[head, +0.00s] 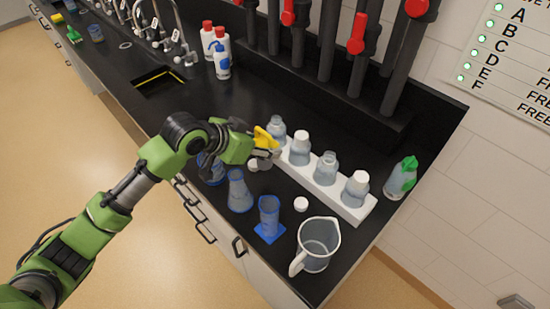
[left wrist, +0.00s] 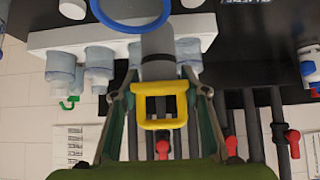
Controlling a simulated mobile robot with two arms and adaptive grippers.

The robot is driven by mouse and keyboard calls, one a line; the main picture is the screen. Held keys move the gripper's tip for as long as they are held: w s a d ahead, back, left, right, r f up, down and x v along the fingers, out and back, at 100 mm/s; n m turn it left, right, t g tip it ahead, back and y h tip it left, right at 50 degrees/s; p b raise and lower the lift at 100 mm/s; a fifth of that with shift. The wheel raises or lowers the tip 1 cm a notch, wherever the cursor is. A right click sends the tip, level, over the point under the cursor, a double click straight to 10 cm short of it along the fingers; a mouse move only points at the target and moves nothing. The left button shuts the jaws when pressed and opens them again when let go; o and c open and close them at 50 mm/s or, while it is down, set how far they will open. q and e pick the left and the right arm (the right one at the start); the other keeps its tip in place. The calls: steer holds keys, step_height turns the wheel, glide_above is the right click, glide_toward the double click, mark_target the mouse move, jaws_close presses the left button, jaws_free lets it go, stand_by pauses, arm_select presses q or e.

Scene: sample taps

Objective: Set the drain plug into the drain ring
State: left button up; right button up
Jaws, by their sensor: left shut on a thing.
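My left gripper (head: 266,146) is shut on the drain plug, which has a yellow loop handle (head: 263,137). In the left wrist view the square yellow handle (left wrist: 160,104) sits between the fingertips, with a grey cylindrical part (left wrist: 157,55) beyond it. The gripper is above the black counter, close to the left end of the white bottle rack. A pale ring (head: 125,45) lies flat on the counter at the far left, well away from the gripper; it looks like the drain ring. My right gripper is in neither view.
The white rack (head: 368,212) holds several bottles. A blue flask (head: 239,190), blue cylinder (head: 269,213) and clear jug (head: 318,244) stand along the front edge. Red-capped bottles (head: 222,58) and a yellow-edged opening (head: 160,78) lie towards the left. Dark posts with red handles line the back.

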arm_select(q)
steer(key=s+a+r+b, duration=0.3)
steer(key=a+r, duration=0.3)
steer(key=a, duration=0.4)
step_height(320, 180, up, 8)
steer(key=p, duration=0.6)
steer(key=s+a+f+m+b, duration=0.1)
steer(key=s+a+f+b, duration=0.2)
steer(key=s, duration=0.4)
steer(key=s+a+f+m+g+h+b, duration=0.1)
steer(key=s+a+f+b, duration=0.2)
steer(key=s+f+b, duration=0.2)
steer(key=shift+s+f, duration=1.15)
steer(key=shift+f, duration=0.35)
